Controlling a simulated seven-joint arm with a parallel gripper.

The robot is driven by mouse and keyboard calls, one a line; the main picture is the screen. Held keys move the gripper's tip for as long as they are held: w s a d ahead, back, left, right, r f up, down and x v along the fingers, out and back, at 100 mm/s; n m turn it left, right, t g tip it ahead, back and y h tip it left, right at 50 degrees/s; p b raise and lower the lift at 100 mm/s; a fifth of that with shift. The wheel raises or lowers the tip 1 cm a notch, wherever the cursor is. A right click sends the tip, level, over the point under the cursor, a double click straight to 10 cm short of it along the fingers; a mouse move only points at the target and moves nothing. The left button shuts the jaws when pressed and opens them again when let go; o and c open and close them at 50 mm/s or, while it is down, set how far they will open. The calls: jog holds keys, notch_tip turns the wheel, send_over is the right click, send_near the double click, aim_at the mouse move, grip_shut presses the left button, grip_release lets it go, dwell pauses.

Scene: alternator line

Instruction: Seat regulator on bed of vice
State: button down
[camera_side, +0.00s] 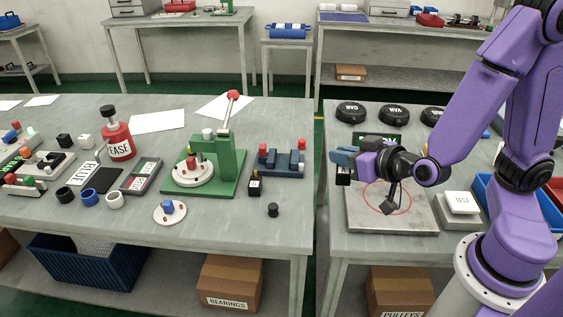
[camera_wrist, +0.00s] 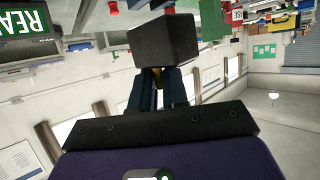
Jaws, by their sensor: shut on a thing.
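My gripper (camera_side: 337,157) has blue fingers and is over the left edge of the right bench. In the wrist view my gripper (camera_wrist: 164,78) is shut on a plain dark grey block (camera_wrist: 165,42), which may be the regulator. In the side view the held block is hard to make out. A dark blue vice-like fixture (camera_side: 283,161) with red-topped posts stands on the left bench, apart from my gripper.
A green press (camera_side: 231,158) with a raised red-knobbed lever stands left of the blue fixture. A black labelled box (camera_side: 254,187) and a black cylinder (camera_side: 273,210) are in front. A grey plate (camera_side: 365,219) lies below my gripper. A gap separates the benches.

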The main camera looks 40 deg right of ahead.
dwell(0.5)
jog(key=w+a, duration=0.1)
jog(key=w, duration=1.1)
jog(key=y, duration=0.2)
send_over(284, 159)
notch_tip(284, 159, down, 2)
jog(key=shift+n+t, duration=0.3)
jog(key=shift+f, duration=4.15)
jog(key=shift+f, duration=0.4)
jog(key=c, duration=1.1)
grip_release()
jog(key=shift+o, duration=0.2)
